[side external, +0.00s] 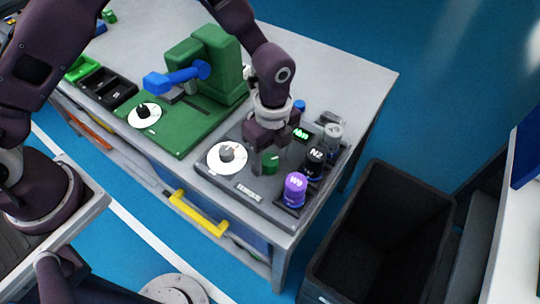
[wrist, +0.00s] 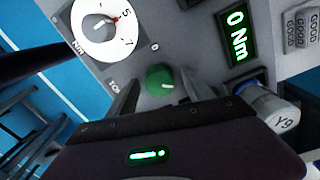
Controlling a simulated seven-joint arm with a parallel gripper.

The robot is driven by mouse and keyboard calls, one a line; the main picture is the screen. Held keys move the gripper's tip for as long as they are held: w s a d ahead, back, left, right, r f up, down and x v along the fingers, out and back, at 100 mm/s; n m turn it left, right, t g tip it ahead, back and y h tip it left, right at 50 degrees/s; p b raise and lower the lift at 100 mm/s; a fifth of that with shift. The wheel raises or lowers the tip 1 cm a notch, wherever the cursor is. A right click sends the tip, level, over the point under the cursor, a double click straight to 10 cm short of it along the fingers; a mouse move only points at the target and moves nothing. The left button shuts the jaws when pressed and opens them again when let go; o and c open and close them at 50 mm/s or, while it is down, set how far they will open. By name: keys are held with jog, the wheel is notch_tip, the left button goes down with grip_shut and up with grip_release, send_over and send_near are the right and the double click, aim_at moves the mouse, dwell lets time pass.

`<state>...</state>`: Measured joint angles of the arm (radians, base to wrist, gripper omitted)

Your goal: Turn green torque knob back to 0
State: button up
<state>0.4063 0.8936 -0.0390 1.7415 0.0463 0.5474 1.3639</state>
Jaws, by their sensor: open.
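The green torque knob (side external: 270,161) is on the grey torque panel (side external: 228,187), just below my gripper (side external: 267,152). In the wrist view the round knob (wrist: 159,78) shows between the two fingers of my open gripper (wrist: 160,84), with gaps at its sides. A pale mark on the knob points to the right and slightly down, while a printed 0 sits above the knob. I cannot tell whether the fingers reach down around it. The green-lit display (wrist: 237,33) reads 0 Nm.
A white dial (side external: 227,157) is left of the knob, with its red pointer near 5 in the wrist view. Purple W9 (side external: 296,190) and black N2 (side external: 314,162) cylinders stand close on the right. A green press with a blue lever (side external: 176,78) is behind. A black bin (side external: 384,225) stands right of the table.

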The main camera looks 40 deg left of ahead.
jog(key=shift+f, duration=0.15)
jog(key=shift+c, duration=0.2)
grip_shut()
jog(key=shift+n, duration=0.4)
jog(key=n, duration=0.4)
jog(key=shift+n, duration=0.4)
jog(key=n, duration=0.6)
jog(key=shift+n+h, duration=0.3)
jog(key=n, duration=0.6)
jog(key=shift+s, duration=0.1)
jog(key=n, duration=0.5)
jog(key=shift+n+t, duration=0.3)
